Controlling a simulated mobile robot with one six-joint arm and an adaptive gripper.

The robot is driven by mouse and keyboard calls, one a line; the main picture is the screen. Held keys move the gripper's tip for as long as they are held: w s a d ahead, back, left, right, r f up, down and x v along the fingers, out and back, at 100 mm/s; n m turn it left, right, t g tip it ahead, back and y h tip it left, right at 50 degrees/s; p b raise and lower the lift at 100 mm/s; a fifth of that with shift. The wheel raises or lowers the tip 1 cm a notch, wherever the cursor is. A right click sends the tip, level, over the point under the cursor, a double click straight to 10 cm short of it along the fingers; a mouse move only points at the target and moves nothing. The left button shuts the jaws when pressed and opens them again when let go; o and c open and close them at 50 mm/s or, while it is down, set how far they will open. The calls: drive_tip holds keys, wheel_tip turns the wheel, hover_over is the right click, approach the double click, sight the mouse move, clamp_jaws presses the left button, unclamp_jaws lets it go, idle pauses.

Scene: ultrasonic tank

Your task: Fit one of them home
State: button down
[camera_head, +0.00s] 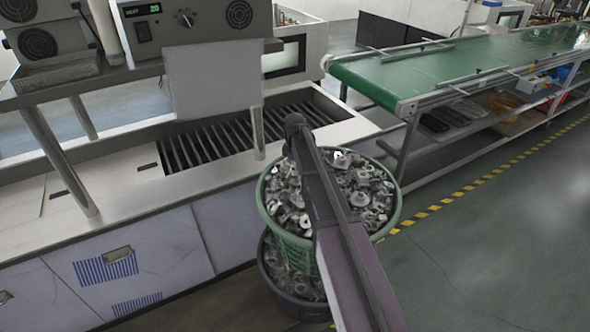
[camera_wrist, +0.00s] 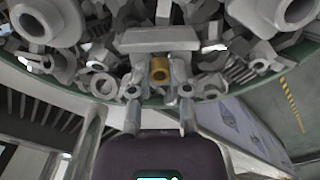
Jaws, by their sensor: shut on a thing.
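In the wrist view my gripper (camera_wrist: 159,82) is shut on a small brass-coloured ring-shaped part (camera_wrist: 160,69) between its fingertips. Grey metal parts (camera_wrist: 98,82) fill the background behind the fingers. In the head view a green basket (camera_head: 292,247) is heaped with grey metal parts (camera_head: 370,190). My arm passes over the basket and hides its middle, along with my gripper and the brass part. The ultrasonic tank (camera_head: 345,131), with a slatted dark inside (camera_head: 215,140), is behind and left of the basket. I cannot tell whether the brass part touches the heap.
A dark bin (camera_head: 290,285) of similar parts stands under the green basket. A control unit (camera_head: 190,22) on a post-held shelf overhangs the tank. A green conveyor (camera_head: 440,65) runs at the back right. Floor is open at the right, beyond a yellow-black stripe (camera_head: 450,200).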

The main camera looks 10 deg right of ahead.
drive_tip(key=shift+f, duration=0.1)
idle(0.4)
drive_tip(key=c, duration=0.5)
unclamp_jaws()
